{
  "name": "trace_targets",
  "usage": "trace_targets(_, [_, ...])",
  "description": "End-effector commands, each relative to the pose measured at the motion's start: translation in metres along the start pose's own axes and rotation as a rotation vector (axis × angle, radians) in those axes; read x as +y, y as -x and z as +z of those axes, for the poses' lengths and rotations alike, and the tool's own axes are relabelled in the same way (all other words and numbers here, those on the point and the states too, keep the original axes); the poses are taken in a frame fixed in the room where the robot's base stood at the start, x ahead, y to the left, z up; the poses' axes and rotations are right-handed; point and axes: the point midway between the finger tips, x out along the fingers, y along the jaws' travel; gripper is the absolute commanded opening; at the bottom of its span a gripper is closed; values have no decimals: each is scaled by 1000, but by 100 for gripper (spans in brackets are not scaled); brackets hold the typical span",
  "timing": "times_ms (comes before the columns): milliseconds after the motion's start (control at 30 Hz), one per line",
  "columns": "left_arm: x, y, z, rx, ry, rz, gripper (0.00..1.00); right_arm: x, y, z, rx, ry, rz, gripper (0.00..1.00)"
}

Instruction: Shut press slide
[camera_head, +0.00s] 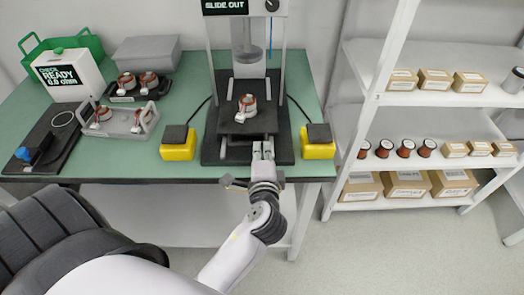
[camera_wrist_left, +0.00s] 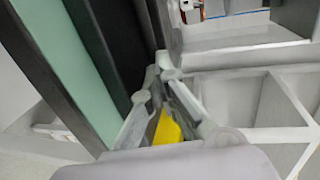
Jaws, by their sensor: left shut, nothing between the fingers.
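The press (camera_head: 286,80) stands at the back of the green bench, with a display reading "SLIDE OUT" (camera_head: 224,5) at its top. Its dark slide (camera_head: 236,122) sticks out toward the front edge and carries a stator with copper windings (camera_head: 246,106). My left gripper (camera_head: 263,147) is shut and empty at the front of the slide, by the slide's front edge. I cannot tell whether it touches. In the left wrist view the closed fingertips (camera_wrist_left: 162,66) are beside a grey edge of the press (camera_wrist_left: 230,52). My right gripper is not in view.
Yellow button boxes (camera_head: 178,150) and (camera_head: 319,150) flank the press. A grey tray with stators (camera_head: 122,122), a white tester reading "READY" (camera_head: 72,78) and a green crate (camera_head: 80,42) are at the left. A white shelf (camera_head: 450,56) with boxes and spools stands at the right.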

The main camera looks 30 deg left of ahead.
Motion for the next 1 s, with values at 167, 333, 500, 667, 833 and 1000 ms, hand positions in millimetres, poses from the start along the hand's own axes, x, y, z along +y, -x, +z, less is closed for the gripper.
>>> trace_targets(167, [-16, -44, -1, -1, -2, -6, 0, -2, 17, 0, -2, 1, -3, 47])
trace_targets(333, [-24, -94, -1, -1, 0, -4, 0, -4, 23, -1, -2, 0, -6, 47])
trace_targets(500, [-29, -127, -2, 0, 1, -3, 0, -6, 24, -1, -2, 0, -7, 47])
trace_targets(667, [-31, -137, -1, 0, 1, -2, 0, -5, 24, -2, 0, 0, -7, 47])
trace_targets(833, [-32, -137, -1, -1, 2, -5, 0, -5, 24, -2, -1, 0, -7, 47])
trace_targets(1000, [-34, -138, 0, -1, 2, -7, 0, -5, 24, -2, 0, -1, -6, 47])
